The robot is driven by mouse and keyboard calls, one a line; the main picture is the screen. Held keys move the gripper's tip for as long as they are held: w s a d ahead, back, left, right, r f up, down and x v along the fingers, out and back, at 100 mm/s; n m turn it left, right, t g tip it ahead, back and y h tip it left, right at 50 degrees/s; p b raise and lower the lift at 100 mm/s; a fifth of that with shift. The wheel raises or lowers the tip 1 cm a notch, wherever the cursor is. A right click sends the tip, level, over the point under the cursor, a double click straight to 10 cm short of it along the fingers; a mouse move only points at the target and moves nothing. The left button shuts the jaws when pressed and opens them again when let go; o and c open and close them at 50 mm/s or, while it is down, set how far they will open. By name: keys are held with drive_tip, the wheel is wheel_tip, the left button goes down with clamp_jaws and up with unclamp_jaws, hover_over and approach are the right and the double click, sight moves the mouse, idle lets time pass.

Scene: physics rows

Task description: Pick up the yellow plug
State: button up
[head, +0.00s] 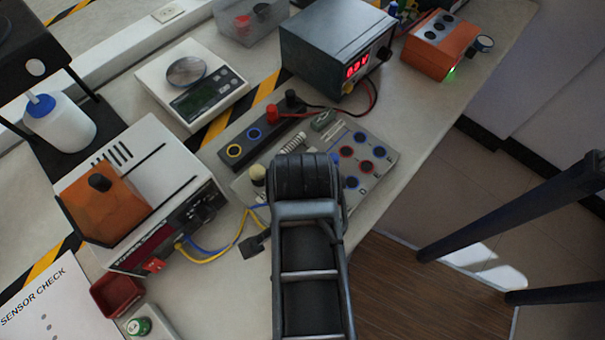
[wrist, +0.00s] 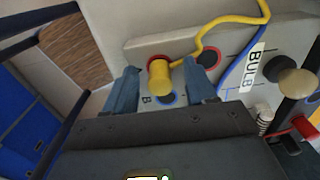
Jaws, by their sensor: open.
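The yellow plug (wrist: 158,78) stands in a red-ringed socket near the edge of the grey board (wrist: 150,47) in the wrist view, with a yellow cable leading off it. My gripper (wrist: 161,90) is open, one blue-grey finger on each side of the plug. Gaps show between the fingers and the plug; I cannot tell whether either touches it. In the head view my arm covers the plug and the fingertips, while the board (head: 385,160) shows beside the arm.
A blue cable (wrist: 234,78), a bulb label (wrist: 252,68) and a round knob (wrist: 296,82) are beside the plug. In the head view, a power supply (head: 335,45) with a red display stands behind the board. An orange-topped device (head: 103,205) stands at left.

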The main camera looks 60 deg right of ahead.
drive_tip(key=shift+c, duration=0.4)
clamp_jaws()
drive_tip(key=shift+r, duration=0.1)
